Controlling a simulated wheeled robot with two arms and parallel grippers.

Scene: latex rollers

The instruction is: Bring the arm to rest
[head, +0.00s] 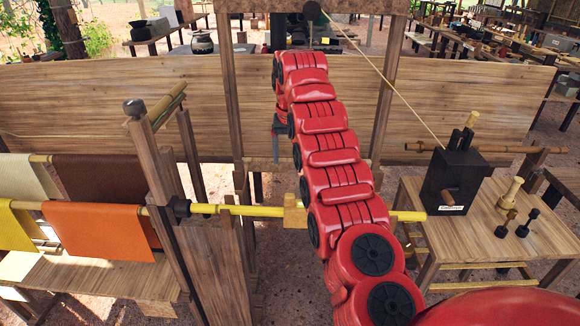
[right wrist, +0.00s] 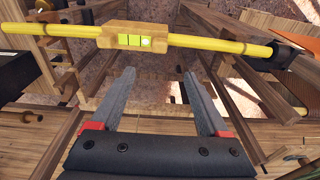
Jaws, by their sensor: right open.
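My right arm, in red segments, reaches from the lower right of the head view up and away to the upper middle. My right gripper (head: 279,127) is at its far end, small and partly hidden by the arm. In the right wrist view its two grey fingers (right wrist: 157,76) stand wide apart with nothing between them. A yellow rod (right wrist: 210,42) with a wooden block (right wrist: 138,38) crosses beyond the fingertips, apart from them. In the head view the yellow rod (head: 250,211) and its block (head: 294,212) lie below the gripper. My left gripper does not show.
Wooden posts (head: 233,100) frame the arm. At the left, an orange sheet (head: 100,230) and others hang over rods. At the right, a table (head: 545,240) bears a black box (head: 455,178) with a cord running up, and small pegs. A wooden wall (head: 120,95) stands behind.

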